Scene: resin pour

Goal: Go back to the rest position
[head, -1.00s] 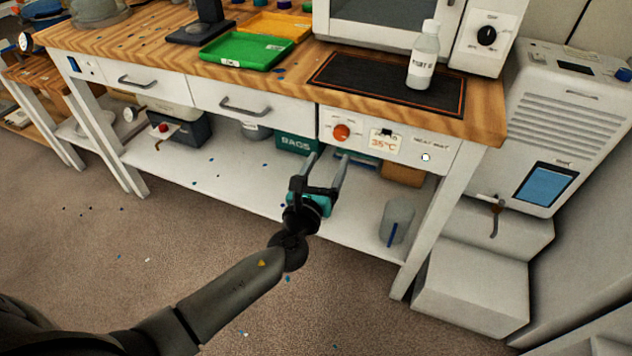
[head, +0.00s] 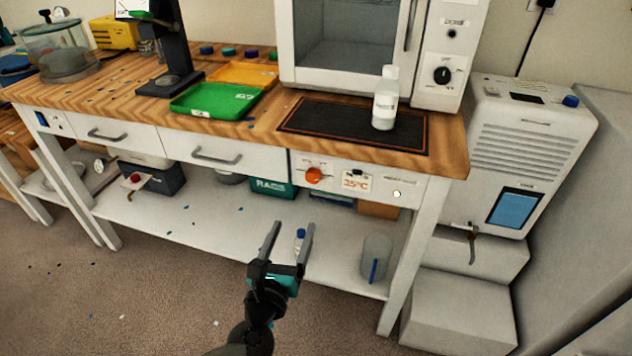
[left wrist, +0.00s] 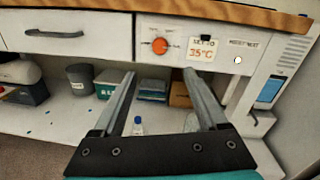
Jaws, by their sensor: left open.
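My left gripper (head: 288,246) is open and empty in front of the workbench's lower shelf. In the left wrist view its two fingers (left wrist: 165,98) stand apart with nothing between them touching. A small bottle with a blue cap (head: 299,239) stands on the shelf behind the fingers; it also shows in the left wrist view (left wrist: 138,126). A white bottle (head: 385,100) stands upright on the black heat mat (head: 310,117) on the bench top. My right gripper is not in view.
The bench front has drawers (head: 222,155) and a heat mat panel with an orange knob (head: 314,175). A green tray (head: 215,100) lies on top. A clear beaker (head: 375,258) stands on the shelf. A white machine (head: 525,150) stands at right.

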